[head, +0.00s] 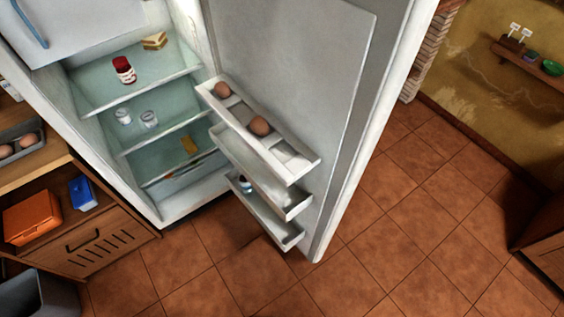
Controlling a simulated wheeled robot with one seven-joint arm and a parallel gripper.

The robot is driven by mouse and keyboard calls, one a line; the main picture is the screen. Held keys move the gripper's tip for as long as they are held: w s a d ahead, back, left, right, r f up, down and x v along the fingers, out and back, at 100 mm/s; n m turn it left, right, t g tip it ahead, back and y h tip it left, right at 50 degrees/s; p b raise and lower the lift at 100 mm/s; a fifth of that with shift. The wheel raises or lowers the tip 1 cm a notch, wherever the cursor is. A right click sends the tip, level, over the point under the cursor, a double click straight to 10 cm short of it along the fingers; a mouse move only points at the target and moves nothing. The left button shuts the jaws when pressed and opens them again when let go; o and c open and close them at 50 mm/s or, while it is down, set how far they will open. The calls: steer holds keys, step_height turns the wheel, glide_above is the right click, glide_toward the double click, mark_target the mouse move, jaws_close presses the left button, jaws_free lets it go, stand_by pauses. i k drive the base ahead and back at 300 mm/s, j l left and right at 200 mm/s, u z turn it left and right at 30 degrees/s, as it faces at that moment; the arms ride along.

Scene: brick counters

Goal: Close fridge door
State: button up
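The fridge (150,205) stands at the upper left of the head view, with its inside and shelves in plain sight. Its door (345,130) is wide open, hinged on the far side and swung out to the right. The inner face of the door carries racks (240,130), with eggs (260,126) in the top one. On the shelves are a red-capped jar (124,70), a sandwich (154,41) and small pale jars (149,119). The door's outer face is hidden. My gripper is not in view.
A wooden counter with a drawer (100,247) stands left of the fridge, with an orange box (32,217) and a blue item (84,193). A grey bin (35,295) is at lower left. Tiled floor (410,240) is clear right of the door; wooden furniture (545,240) stands at far right.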

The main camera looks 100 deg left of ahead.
mark_target(327, 79)
steer(key=i+j+u, duration=0.2)
steer(key=u, duration=0.25)
steer(key=i+u, duration=0.8)
steer(key=u, duration=0.15)
steer(key=i+l+u, duration=0.2)
steer(key=i+u, duration=0.15)
steer(key=u, duration=0.15)
steer(key=i+u, duration=0.15)
steer(key=u, duration=0.3)
steer(key=i+u, duration=0.2)
steer(key=u, duration=0.25)
steer(key=i+u, duration=0.15)
steer(key=u, duration=0.3)
steer(key=i+l+u, duration=0.15)
steer(key=u, duration=0.35)
steer(key=i+l+u, duration=0.15)
steer(key=u, duration=0.3)
steer(key=i+l+u, duration=0.1)
steer(key=l+u, duration=0.15)
steer(key=u, duration=0.2)
steer(key=i+l+u, duration=0.2)
steer(key=u, duration=0.25)
steer(key=i+l+u, duration=0.15)
steer(key=l+u, duration=0.15)
steer(key=u, duration=0.65)
steer(key=j+u, duration=0.15)
steer(key=u, duration=0.3)
steer(key=j+u, duration=0.1)
steer(key=u, duration=0.35)
